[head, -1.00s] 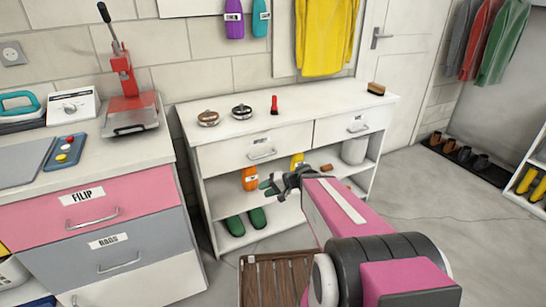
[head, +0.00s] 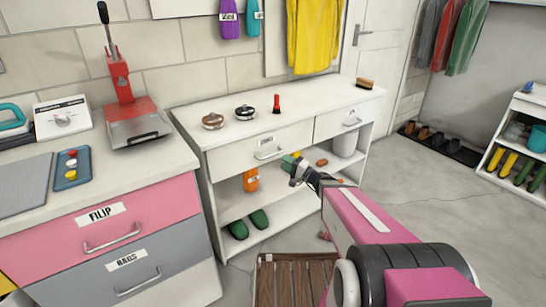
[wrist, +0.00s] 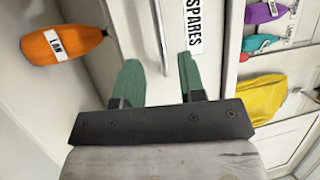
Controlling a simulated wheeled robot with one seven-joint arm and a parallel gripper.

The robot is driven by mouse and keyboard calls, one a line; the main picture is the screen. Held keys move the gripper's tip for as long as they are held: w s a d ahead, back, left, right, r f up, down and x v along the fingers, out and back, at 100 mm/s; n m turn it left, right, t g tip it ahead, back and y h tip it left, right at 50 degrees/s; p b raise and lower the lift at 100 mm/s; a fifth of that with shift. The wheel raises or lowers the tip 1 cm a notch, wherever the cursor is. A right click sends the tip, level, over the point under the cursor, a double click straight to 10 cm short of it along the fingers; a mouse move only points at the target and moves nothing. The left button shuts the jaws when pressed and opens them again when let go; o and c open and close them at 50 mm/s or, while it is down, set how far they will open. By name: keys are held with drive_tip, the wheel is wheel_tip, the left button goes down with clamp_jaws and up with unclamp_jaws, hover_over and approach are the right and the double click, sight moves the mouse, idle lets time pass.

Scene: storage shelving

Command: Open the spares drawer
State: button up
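The spares drawer (head: 230,155) is the left drawer of the white shelf unit, and its front looks flush. Its bar handle (head: 268,153) sits below a small label. In the wrist view the handle (wrist: 160,40) runs upright beside the SPARES label (wrist: 194,25). My gripper (head: 292,162) is just in front of the drawer's lower right part in the head view. In the wrist view my gripper (wrist: 157,70) has its two green fingers apart with nothing between them. The handle lies ahead, in line with the gap, and appears not to be touched.
A second drawer (head: 330,124) is to the right. A pink drawer (head: 150,215) stands left, and a slatted wooden mat (head: 295,280) lies on the floor.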

sight(272, 155)
drive_tip(key=x, duration=0.7)
drive_tip(key=shift+w+a, duration=0.15)
drive_tip(key=shift+a, duration=0.1)
clamp_jaws()
